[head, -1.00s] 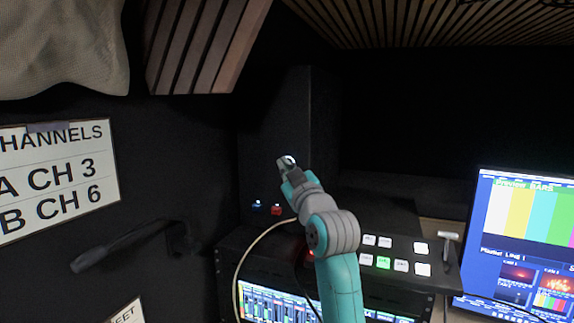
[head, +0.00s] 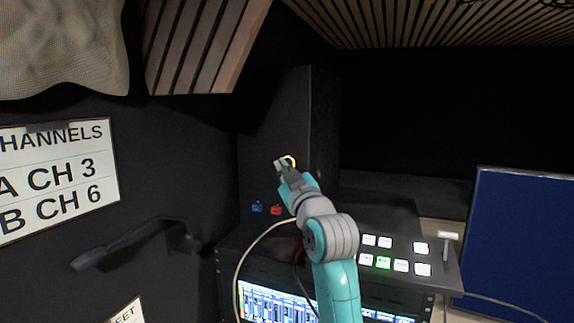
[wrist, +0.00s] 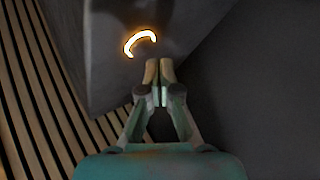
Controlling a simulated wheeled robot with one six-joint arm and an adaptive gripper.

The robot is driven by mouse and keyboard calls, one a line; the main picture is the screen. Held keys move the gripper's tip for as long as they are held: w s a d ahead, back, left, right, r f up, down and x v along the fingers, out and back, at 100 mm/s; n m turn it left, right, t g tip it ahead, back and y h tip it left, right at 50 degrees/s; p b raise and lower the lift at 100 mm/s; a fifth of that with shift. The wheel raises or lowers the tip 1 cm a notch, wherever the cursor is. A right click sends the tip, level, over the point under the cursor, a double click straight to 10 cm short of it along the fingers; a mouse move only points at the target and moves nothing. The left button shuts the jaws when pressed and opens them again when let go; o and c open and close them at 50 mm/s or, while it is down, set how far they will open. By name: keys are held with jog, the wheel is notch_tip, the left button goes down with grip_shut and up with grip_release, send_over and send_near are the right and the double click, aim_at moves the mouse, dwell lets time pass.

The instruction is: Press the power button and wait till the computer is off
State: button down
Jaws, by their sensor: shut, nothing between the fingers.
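The computer is a tall black tower (head: 270,120) standing at the back, left of centre. Its power button (head: 289,160) has a glowing orange ring on the front face, partly hidden by my gripper. The ring also shows as a bright arc in the wrist view (wrist: 140,41). My gripper (head: 281,164) is shut and empty, its tips right by the ring; in the wrist view the tips (wrist: 152,72) lie just below and right of the arc. I cannot tell whether they touch the button. The monitor (head: 520,245) at the right shows plain dark blue.
Blue (head: 257,208) and red (head: 277,210) plugs sit low on the tower. A switcher panel (head: 395,258) with lit buttons lies right of my arm, above a rack screen (head: 270,303). A pale cable (head: 245,258) loops left of my arm. A black handle (head: 130,242) juts from the left wall.

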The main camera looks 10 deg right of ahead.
jog(key=s+a, duration=0.1)
jog(key=s, duration=0.1)
jog(key=s+a, duration=0.1)
jog(key=s, duration=0.1)
jog(key=shift+s+a, duration=0.2)
dwell(0.5)
dwell(0.5)
